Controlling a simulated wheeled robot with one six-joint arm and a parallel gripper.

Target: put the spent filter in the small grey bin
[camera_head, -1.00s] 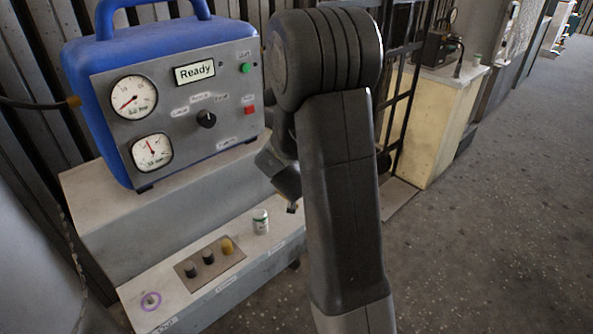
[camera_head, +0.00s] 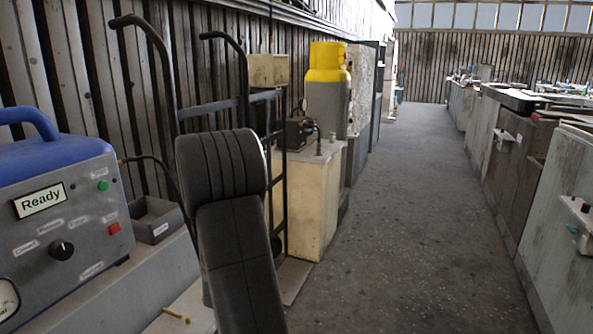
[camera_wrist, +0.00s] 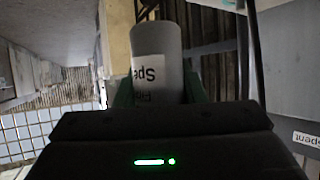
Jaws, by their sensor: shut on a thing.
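The small grey bin (camera_head: 157,222) stands behind the blue machine's right end in the head view, open at the top with a pale label on its front. In the wrist view a grey cylinder (camera_wrist: 158,42) with a white label is between the jaws of my gripper (camera_wrist: 158,92), which is shut on it. The label is upside down and partly hidden; its first letters look like "Sp", so it appears to be the spent filter. A grey surface labelled "spent" (camera_wrist: 306,140) shows at the right of the wrist view. My gripper is hidden in the head view.
The blue machine (camera_head: 60,215) with a "Ready" display stands at left. A hand truck (camera_head: 250,110) rises behind my arm. A cream cabinet (camera_head: 308,200) and a yellow-topped cylinder (camera_head: 328,70) stand beyond. A small yellow piece (camera_head: 176,315) lies low in front. The aisle floor is clear.

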